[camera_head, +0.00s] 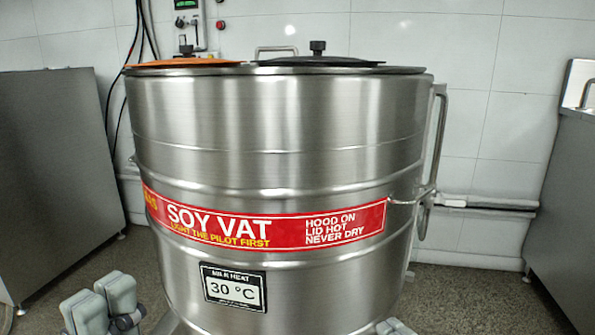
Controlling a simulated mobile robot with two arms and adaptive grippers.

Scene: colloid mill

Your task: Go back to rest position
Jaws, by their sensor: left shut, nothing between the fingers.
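My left gripper (101,302) shows at the bottom left, with its two grey-green finger pads close together. It is shut and holds nothing. It is in front of the lower left side of a large steel soy vat (285,175), and I cannot tell how far apart they are. A small grey-green tip of my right gripper (394,327) shows at the bottom edge, in front of the vat's lower right. The rest of it is out of frame, so its opening is hidden.
The vat fills the middle, with an orange lid (185,62) and a black lid (318,61) on top. A steel cabinet (55,180) stands left and a steel unit (570,200) right. Speckled floor (470,297) lies open between vat and right unit.

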